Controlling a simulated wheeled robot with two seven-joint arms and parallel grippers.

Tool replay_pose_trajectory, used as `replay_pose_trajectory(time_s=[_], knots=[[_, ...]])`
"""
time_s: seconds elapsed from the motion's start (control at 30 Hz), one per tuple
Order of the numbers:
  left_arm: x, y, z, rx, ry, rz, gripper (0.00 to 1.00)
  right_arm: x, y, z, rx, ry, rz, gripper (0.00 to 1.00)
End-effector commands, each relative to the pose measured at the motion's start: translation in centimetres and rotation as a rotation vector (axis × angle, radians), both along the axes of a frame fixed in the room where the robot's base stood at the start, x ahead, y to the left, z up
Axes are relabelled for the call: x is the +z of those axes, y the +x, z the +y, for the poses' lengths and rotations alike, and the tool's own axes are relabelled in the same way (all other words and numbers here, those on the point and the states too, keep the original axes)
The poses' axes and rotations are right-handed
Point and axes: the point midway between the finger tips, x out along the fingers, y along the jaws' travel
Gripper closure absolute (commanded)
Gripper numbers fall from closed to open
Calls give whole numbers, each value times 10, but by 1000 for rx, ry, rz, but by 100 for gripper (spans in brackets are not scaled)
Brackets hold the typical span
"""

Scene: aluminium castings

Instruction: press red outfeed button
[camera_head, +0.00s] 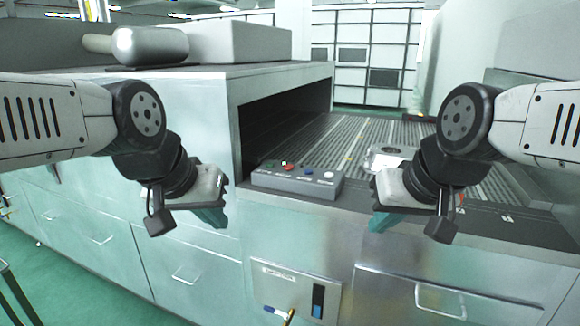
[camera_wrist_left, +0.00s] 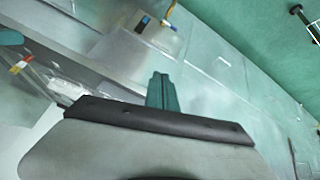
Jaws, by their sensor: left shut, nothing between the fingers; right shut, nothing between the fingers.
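The red button (camera_head: 288,167) sits on the grey control box (camera_head: 297,183), in front of the machine opening. My right gripper (camera_head: 380,220) is shut and empty, to the right of the box, in front of the conveyor edge. The red button cannot be made out in the left wrist view.
A ribbed conveyor (camera_head: 350,140) runs out of the dark opening of the machine housing (camera_head: 200,90). A metallic casting (camera_head: 388,157) lies on it, partly behind my right wrist. A panel with a blue switch (camera_head: 318,298) is below the box. Air above the box is clear.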

Motion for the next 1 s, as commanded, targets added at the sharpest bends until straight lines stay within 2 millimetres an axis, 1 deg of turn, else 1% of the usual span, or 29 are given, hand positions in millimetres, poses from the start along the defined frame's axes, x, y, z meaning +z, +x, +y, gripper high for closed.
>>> replay_pose_trajectory(time_s=[0.07, 0.17, 0.27, 0.3, 0.37, 0.4, 0.47, 0.5, 0.57, 0.6, 0.67, 0.7, 0.8, 0.9, 1.0], knots=[[5, 9, 0, 11, -13, 0, 100, 0, 0, 0, 0, 0, 0, 100], [16, 33, -2, 47, -45, 0, 100, 0, 0, 0, 0, 0, 0, 100], [31, 69, -4, 107, -93, -1, 100, 0, 0, 0, 0, 0, 0, 100], [36, 86, -5, 135, -112, 0, 100, 0, 0, 0, 0, 0, 0, 100], [44, 113, -9, 181, -143, -3, 100, 0, 0, 0, 0, 0, 0, 100], [48, 131, -11, 210, -160, -5, 100, 0, 0, 0, 0, 0, 0, 100], [54, 158, -16, 254, -186, -9, 100, 0, 0, 0, 0, 0, 0, 100], [57, 176, -20, 283, -203, -12, 100, 0, 0, 0, 0, 0, 0, 100], [60, 202, -27, 325, -224, -19, 100, 0, 0, 0, 0, 0, 0, 100], [63, 220, -32, 353, -240, -25, 100, 0, 0, 0, 0, 0, 0, 100], [65, 246, -41, 393, -259, -36, 100, 0, 0, 0, 0, 0, 0, 100], [65, 263, -49, 417, -271, -44, 100, 0, 0, 0, 0, 0, 0, 100], [67, 301, -67, 472, -299, -68, 100, 0, 0, 0, 0, 0, 0, 100], [67, 331, -84, 514, -320, -93, 100, 0, 0, 0, 0, 0, 0, 100], [67, 351, -98, 540, -338, -112, 100, 0, 0, 0, 0, 0, 0, 100]])
